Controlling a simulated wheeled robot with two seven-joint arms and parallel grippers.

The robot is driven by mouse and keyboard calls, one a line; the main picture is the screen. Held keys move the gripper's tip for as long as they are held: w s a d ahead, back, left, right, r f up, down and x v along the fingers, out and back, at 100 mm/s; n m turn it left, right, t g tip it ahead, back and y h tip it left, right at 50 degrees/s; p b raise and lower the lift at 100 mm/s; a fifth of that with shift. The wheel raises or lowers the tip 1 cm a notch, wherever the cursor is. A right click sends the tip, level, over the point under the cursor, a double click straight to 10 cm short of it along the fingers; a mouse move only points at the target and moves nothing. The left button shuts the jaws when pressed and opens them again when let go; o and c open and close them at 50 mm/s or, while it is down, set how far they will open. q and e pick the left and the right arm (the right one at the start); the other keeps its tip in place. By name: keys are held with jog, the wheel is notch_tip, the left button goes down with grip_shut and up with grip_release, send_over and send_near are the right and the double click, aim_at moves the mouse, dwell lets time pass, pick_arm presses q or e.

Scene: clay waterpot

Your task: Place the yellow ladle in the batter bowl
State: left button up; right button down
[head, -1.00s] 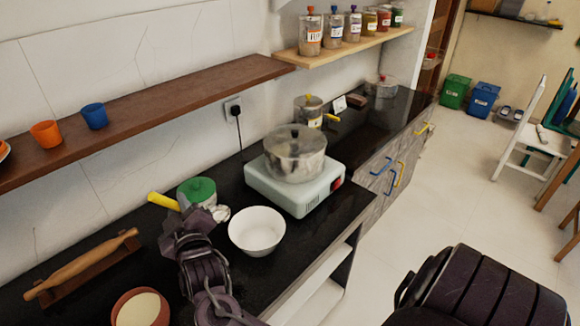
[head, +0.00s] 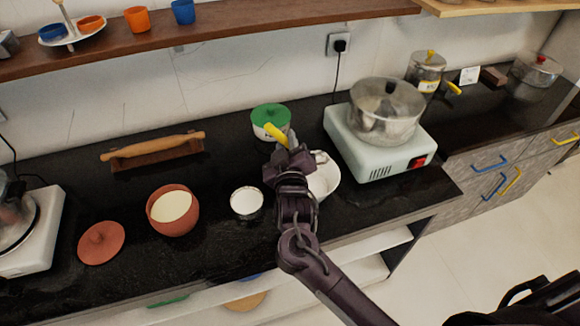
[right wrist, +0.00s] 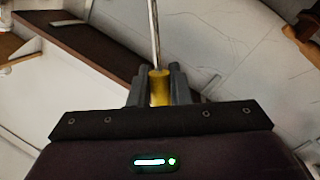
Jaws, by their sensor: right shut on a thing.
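My right gripper (head: 287,152) is shut on the yellow ladle (head: 276,133) by its handle, held above the black counter. In the right wrist view the yellow handle (right wrist: 159,88) sits between the fingers (right wrist: 155,85), with a thin metal shaft running up from it. The scoop end is hard to make out in the head view. The batter bowl (head: 172,212), reddish clay with cream-coloured batter inside, stands on the counter to the left of the gripper, apart from it. My left gripper is not in view.
A small bowl of white contents (head: 247,201) stands between batter bowl and gripper. A white bowl (head: 328,180) is partly hidden behind the gripper. A green-lidded pot (head: 270,118) stands behind it. A clay lid (head: 101,242) and a rolling pin (head: 153,144) lie on the left.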

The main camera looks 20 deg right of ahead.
notch_tip(320, 180, down, 9)
jog(key=shift+f, duration=0.1)
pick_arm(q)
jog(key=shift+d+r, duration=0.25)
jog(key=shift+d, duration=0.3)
pick_arm(e)
jog(key=shift+f, duration=0.2)
jog(key=c, duration=1.3)
grip_release()
jog(key=shift+c, duration=0.2)
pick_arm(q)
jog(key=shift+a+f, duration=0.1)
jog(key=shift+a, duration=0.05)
